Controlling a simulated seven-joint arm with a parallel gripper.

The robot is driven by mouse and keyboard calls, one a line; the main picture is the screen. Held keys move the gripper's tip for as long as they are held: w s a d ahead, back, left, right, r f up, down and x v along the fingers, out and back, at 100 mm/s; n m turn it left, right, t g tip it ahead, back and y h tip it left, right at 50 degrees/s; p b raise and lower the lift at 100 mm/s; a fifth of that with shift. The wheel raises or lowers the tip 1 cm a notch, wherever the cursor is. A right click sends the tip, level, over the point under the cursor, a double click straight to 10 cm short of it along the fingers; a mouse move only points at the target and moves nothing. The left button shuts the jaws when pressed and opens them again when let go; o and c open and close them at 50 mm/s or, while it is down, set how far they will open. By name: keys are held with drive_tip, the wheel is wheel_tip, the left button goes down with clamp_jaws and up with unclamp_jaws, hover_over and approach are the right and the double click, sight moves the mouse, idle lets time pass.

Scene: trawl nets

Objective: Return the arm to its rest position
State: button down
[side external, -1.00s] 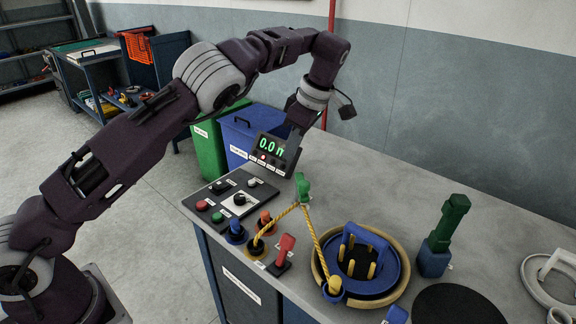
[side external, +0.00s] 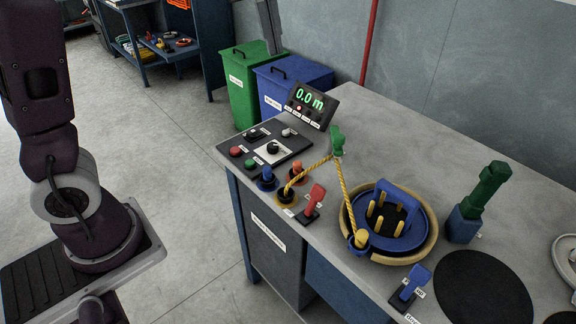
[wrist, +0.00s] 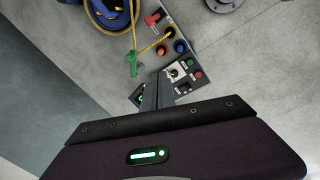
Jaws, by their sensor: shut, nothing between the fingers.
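My gripper (wrist: 158,80) shows in the wrist view as two grey fingers close together, with nothing between them. In the side view only its finger end (side external: 270,30) shows at the top edge, over the blue bin. My arm's lower links stand at the left of the side view, and the rest of the arm is out of frame. The workbench (side external: 395,130) carries a control panel (side external: 262,150) with buttons and a display (side external: 310,104) reading 0.0 m. The fingers are clear of the panel and the bench things in the side view.
A yellow rope (side external: 344,188) runs over a green post (side external: 337,140) to a blue reel (side external: 385,222) in a tan ring. Red lever (side external: 314,200), blue lever (side external: 415,283) and green-blue upright (side external: 485,190) stand on the bench. Green bin (side external: 243,95) and blue bin (side external: 290,75) stand behind.

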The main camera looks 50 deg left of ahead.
drive_tip(key=s+d+f+m+t, duration=0.1)
drive_tip(key=s+d+f+m, duration=0.1)
drive_tip(key=s+m, duration=0.4)
drive_tip(key=s+d+f+m+t, duration=0.2)
drive_tip(key=s+f+m, duration=0.2)
drive_tip(key=s, duration=1.2)
drive_tip(key=m, duration=0.3)
drive_tip(key=shift+s+d+f+t, duration=0.15)
drive_tip(key=shift+s+f+t, duration=0.05)
drive_tip(key=shift+f+t, duration=0.1)
drive_tip(key=shift+r, duration=0.1)
